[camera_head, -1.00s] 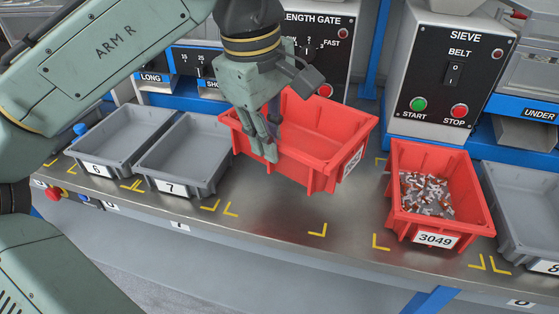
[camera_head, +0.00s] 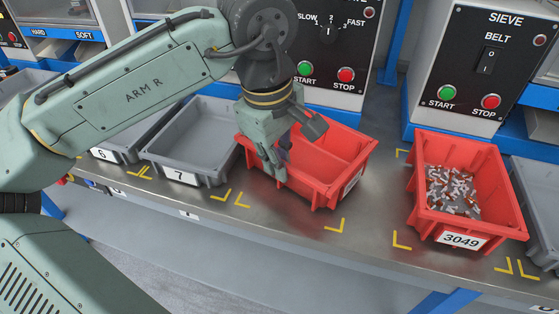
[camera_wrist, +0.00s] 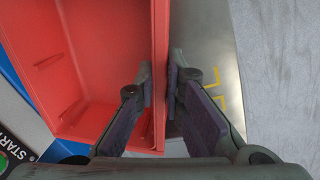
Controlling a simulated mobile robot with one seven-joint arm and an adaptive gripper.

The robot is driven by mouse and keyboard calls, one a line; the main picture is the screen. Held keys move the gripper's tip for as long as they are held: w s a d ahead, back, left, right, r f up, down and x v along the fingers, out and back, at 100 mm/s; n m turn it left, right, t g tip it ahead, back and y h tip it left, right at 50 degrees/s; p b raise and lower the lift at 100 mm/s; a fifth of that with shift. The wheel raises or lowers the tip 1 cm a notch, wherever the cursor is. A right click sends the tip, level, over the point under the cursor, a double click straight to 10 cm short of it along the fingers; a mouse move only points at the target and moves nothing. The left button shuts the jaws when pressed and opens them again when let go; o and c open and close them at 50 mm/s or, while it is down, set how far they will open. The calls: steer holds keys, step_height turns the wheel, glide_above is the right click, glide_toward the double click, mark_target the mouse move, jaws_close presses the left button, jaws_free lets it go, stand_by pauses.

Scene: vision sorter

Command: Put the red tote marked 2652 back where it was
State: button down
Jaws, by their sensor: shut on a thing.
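A red tote (camera_head: 345,150) is in my gripper (camera_head: 277,168), over the metal bench between grey tray 7 and the other red tote. It looks empty, and its label on the right end is too oblique to read. My gripper is shut on its near-left wall; in the wrist view the fingers (camera_wrist: 160,100) straddle the red wall (camera_wrist: 159,60). The tote looks turned relative to the yellow corner marks (camera_head: 335,225) in front of it. I cannot tell whether its base touches the bench. Another red tote (camera_head: 423,205), marked 3049, stands to the right with small pieces in it.
Grey tray 7 (camera_head: 205,172) stands close on the left, with grey tray 6 (camera_head: 105,157) beyond it. The sieve panel (camera_head: 485,75) and another control panel (camera_head: 330,70) rise behind. Bare bench (camera_head: 375,190) lies between the two red totes.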

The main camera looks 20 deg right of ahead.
steer(key=shift+f, duration=0.2)
steer(key=c, duration=1.7)
jaws_free()
steer(key=shift+r, duration=0.1)
steer(key=r, duration=0.4)
steer(key=a+r+p, duration=0.1)
steer(key=r, duration=0.3)
steer(key=s+r, duration=0.1)
steer(key=r, duration=0.3)
steer(key=shift+a+p, duration=0.25)
steer(key=shift+p, duration=0.05)
